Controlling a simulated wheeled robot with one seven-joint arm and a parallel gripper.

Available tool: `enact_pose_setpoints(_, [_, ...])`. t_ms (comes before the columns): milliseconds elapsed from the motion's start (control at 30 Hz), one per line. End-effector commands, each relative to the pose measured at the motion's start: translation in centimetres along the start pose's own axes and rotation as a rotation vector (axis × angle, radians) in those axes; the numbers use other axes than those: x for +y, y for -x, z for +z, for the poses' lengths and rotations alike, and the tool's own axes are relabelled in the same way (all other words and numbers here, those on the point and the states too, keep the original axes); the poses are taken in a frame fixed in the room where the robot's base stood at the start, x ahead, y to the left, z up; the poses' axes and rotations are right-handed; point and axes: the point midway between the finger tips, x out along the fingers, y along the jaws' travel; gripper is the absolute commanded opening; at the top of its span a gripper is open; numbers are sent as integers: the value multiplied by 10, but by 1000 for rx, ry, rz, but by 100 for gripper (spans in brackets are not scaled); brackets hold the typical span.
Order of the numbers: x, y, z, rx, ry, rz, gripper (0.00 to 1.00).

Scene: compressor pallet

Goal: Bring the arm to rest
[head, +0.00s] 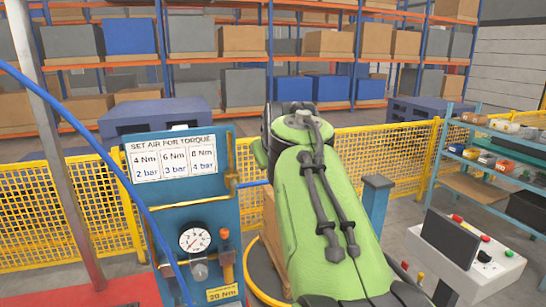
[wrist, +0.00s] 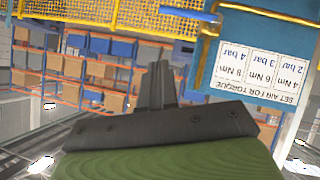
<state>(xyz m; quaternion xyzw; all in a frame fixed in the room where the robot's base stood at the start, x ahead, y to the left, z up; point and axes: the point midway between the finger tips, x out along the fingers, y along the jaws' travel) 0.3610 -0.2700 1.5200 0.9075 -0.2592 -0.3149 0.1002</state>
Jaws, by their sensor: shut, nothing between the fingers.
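My green arm (head: 325,215) fills the middle of the head view and reaches forward, with dark cables along its top. My gripper's fingers cannot be made out in the head view. In the wrist view my gripper (wrist: 157,72) shows as two dark fingers close together, shut and empty. They point toward the background and touch nothing that I can see. The wrist picture is upside down.
A blue panel (head: 190,225) with a torque chart (head: 172,163), a gauge (head: 195,239) and a blue hose stands left of my arm. A console (head: 465,250) and a parts shelf (head: 485,160) are at right. Yellow fencing (head: 395,150) and loaded racks lie behind.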

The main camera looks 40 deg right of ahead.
Motion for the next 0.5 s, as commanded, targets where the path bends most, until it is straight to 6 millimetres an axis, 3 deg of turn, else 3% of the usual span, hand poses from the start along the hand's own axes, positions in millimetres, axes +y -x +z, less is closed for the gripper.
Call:
enact_pose_setpoints(367, [0, 0, 0, 0, 0, -1, 0])
enact_pose_setpoints(433, [-9, 2, 5, -4, -3, -20, 0])
enact_pose_setpoints(500, [-36, 10, 21, -21, -9, -81, 0])
